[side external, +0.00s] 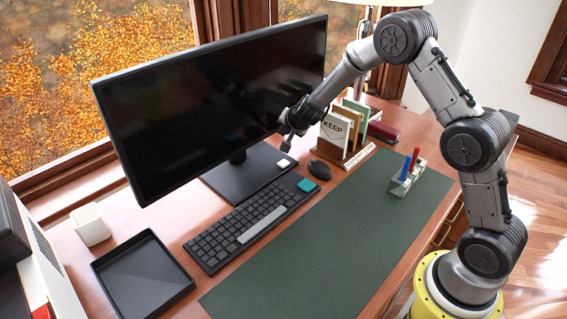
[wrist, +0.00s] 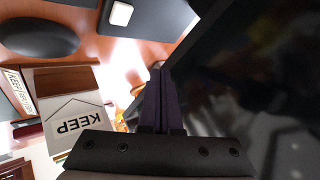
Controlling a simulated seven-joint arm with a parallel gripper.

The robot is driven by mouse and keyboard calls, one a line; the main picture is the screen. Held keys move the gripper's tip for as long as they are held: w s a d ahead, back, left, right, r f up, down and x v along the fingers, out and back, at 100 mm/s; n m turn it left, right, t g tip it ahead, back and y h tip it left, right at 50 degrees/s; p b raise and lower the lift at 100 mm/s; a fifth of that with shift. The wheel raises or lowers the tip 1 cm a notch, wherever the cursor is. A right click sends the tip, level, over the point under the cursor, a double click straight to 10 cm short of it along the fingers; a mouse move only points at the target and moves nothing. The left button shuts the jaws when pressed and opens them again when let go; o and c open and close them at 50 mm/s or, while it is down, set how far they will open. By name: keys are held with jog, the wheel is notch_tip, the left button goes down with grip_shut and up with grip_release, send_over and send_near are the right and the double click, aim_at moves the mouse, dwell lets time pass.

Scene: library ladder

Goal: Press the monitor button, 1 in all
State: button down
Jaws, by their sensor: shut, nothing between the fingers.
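The monitor (side external: 215,105) stands at the back of the desk, its dark screen filling the right of the wrist view (wrist: 260,85). A small white square button (side external: 284,163) sits on the black monitor base (side external: 235,183); it also shows at the top of the wrist view (wrist: 121,13). My gripper (side external: 286,147) is shut and empty, in front of the screen's lower right part and just above the button in the side view. In the wrist view its fingers (wrist: 160,75) appear apart from the button, which lies beyond and left of the tips.
A black mouse (side external: 320,170) lies right of the base, and a keyboard (side external: 245,225) with a teal key lies in front. A card holder marked KEEP (side external: 335,130) stands close to my gripper on the right. A black tray (side external: 143,275) and green mat (side external: 330,240) are nearer.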

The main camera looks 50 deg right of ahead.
aim_at(284, 165)
jog(key=shift+f, duration=0.2)
jog(key=shift+f, duration=4.35)
jog(key=shift+f, duration=0.4)
jog(key=shift+f, duration=0.5)
jog(key=shift+r, duration=0.15)
jog(key=shift+s+r, duration=0.1)
jog(key=shift+r, duration=0.65)
jog(key=shift+r, duration=0.1)
jog(key=shift+r, duration=2.4)
